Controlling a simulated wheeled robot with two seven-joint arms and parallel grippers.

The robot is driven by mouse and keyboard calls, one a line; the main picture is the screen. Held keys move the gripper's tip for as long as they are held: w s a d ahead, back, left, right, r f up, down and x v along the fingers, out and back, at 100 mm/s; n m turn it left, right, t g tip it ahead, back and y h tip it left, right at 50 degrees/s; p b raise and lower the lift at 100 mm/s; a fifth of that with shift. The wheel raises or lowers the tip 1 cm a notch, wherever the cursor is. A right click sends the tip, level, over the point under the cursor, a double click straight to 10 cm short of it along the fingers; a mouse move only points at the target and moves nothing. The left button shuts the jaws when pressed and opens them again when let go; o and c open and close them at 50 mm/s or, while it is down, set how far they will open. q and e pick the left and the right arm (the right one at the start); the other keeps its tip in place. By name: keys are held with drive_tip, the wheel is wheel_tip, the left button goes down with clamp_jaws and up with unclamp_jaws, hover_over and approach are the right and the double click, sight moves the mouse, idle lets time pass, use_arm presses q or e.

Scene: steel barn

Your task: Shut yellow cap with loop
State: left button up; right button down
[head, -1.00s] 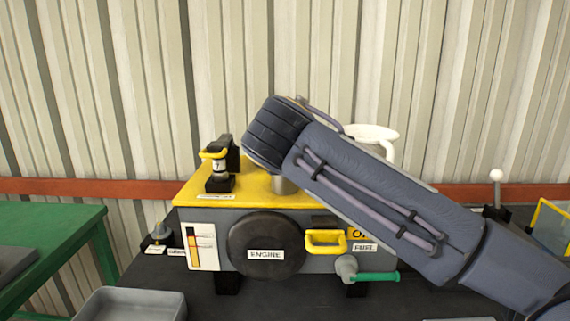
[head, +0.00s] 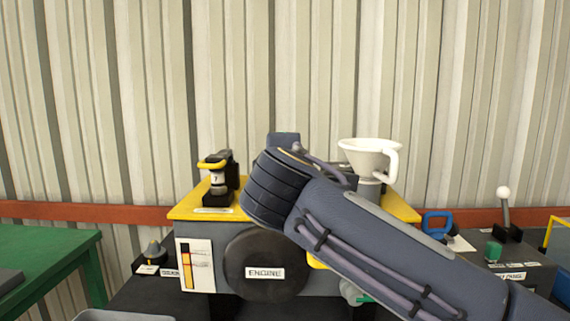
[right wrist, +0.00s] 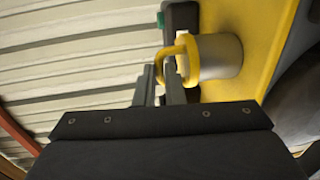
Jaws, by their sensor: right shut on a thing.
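The yellow cap with its loop (right wrist: 179,60) is in the right wrist view, at the end of a grey cylindrical neck (right wrist: 220,58) on the yellow top of the engine box. Whether the cap is fully seated cannot be told. My right gripper (right wrist: 165,74) is shut on the loop, its dark fingers partly hiding it. In the head view my right arm hides the cap, the neck and the fingertips. The engine box (head: 195,214) stands on the dark bench against the wall. My left gripper is not in view.
A white funnel (head: 369,158) stands at the box's right. A black holder with another yellow loop (head: 212,164) is at its left. A green table (head: 62,246) is far left. A blue handle (head: 437,225) and a white-knobbed lever (head: 504,203) are at right.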

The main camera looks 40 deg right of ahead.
drive_tip(key=shift+f, duration=0.45)
drive_tip(key=c, duration=1.8)
unclamp_jaws()
drive_tip(key=shift+r, duration=0.1)
drive_tip(key=v, duration=0.8)
